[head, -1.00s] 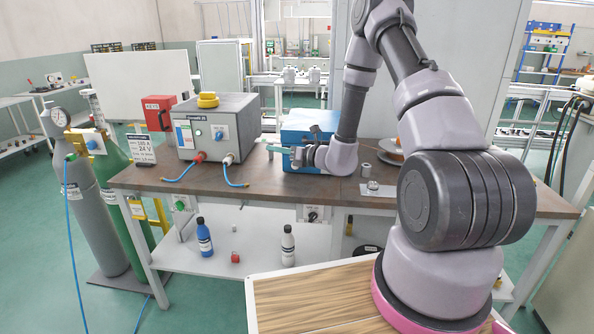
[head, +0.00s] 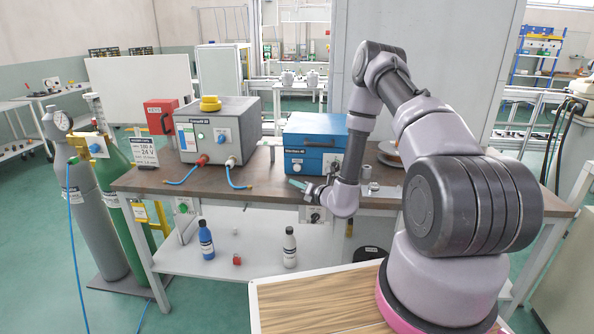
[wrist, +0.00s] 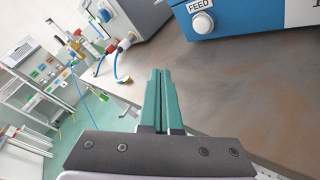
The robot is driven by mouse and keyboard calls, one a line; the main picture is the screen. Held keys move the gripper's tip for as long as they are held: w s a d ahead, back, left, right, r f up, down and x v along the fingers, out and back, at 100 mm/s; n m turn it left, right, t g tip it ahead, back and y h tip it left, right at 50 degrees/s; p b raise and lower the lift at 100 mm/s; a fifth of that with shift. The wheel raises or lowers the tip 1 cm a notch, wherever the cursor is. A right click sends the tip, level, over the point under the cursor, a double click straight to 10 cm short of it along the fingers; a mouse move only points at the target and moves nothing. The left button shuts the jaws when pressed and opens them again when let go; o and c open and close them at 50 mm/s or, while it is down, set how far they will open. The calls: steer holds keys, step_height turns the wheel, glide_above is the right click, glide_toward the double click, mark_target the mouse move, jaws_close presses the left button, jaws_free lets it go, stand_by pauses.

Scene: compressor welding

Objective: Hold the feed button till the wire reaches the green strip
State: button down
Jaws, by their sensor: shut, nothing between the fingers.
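The blue feeder box (head: 312,145) stands on the brown workbench, right of the grey welding machine. Its white round feed button (wrist: 202,23), under a FEED label, shows at the top of the wrist view; it also shows low on the box front in the head view (head: 296,167). My gripper (wrist: 160,72) has green fingers, shut together with nothing between them. In the head view it (head: 293,181) is in front of and below the box, apart from the button. I cannot make out the wire or the green strip.
The grey welding machine (head: 218,130) with hoses stands on the left of the workbench (head: 260,181). A wire spool (head: 392,155) and small metal parts lie to the right. Gas cylinders (head: 92,205) stand at the left. Bottles sit on the lower shelf.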

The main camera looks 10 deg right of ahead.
mark_target(297, 168)
steer(key=shift+w+d, duration=0.45)
steer(key=shift+w, duration=0.9)
steer(key=shift+w+d, duration=0.4)
steer(key=shift+w, duration=0.9)
steer(key=shift+w+d, duration=0.45)
steer(key=shift+w, duration=0.9)
steer(key=shift+w+d, duration=0.1)
steer(key=shift+w, duration=0.25)
steer(key=shift+w+d, duration=0.15)
steer(key=shift+w, duration=0.3)
stand_by(1.1)
stand_by(1.8)
steer(key=shift+s+a, duration=0.25)
steer(key=shift+s, duration=0.6)
